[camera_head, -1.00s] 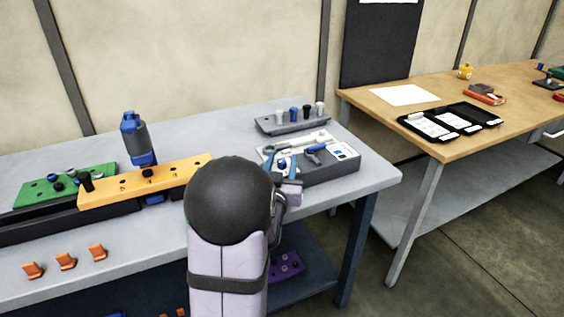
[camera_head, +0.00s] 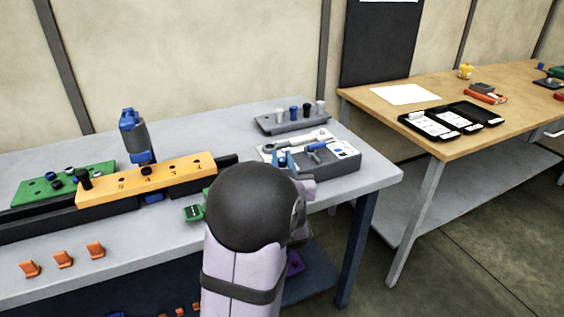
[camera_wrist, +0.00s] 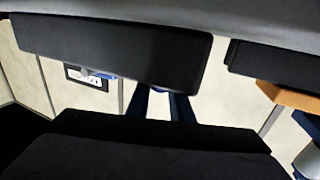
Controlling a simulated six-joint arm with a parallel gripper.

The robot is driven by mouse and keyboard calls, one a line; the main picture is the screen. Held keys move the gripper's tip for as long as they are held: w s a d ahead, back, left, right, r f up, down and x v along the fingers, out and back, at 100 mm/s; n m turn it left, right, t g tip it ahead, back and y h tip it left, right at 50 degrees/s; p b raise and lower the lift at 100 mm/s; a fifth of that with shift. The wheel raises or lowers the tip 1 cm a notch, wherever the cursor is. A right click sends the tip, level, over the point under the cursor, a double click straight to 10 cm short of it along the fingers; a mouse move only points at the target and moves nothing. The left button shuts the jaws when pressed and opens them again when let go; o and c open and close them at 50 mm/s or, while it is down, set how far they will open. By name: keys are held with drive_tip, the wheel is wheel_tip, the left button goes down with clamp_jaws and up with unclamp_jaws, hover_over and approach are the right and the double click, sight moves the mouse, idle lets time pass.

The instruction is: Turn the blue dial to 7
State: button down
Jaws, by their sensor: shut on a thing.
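A grey box (camera_head: 336,166) with a pale, blue-marked top stands near the right end of the grey bench. A blue-handled part (camera_head: 316,147) lies on its top. I cannot clearly make out the blue dial or its numbers. My gripper (camera_head: 286,160) shows only its blue fingertips, close together at the left side of this box; my arm hides the rest. In the wrist view the blue fingers (camera_wrist: 163,106) show below a dark block. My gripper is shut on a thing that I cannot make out.
An orange numbered bar (camera_head: 148,179), a green plate (camera_head: 62,184) and a blue-grey tool (camera_head: 136,136) are to the left. A grey rack (camera_head: 291,122) with several pegs stands behind the box. Orange clips (camera_head: 63,260) sit at the front. A wooden table (camera_head: 452,147) is at right.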

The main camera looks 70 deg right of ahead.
drive_tip(key=n+t+y+p, duration=0.1)
drive_tip(key=n+t+y, duration=0.1)
drive_tip(key=t, duration=0.1)
drive_tip(key=n+t+y+p, duration=0.1)
drive_tip(key=n+t+y, duration=0.1)
drive_tip(key=shift+s+r+n+t+p, duration=0.15)
drive_tip(key=shift+n+t+p, duration=0.15)
drive_tip(key=shift+t, duration=0.1)
drive_tip(key=shift+n+t+y+p, duration=0.6)
drive_tip(key=shift+n+t+y, duration=0.4)
drive_tip(key=shift+y, duration=0.6)
drive_tip(key=shift+n+t+y+p, duration=0.65)
drive_tip(key=shift+n+y, duration=0.55)
drive_tip(key=shift+y, duration=0.7)
drive_tip(key=c, duration=1.6)
unclamp_jaws()
drive_tip(key=shift+o, duration=0.2)
drive_tip(key=shift+b+v, duration=0.55)
drive_tip(key=shift+v, duration=2.95)
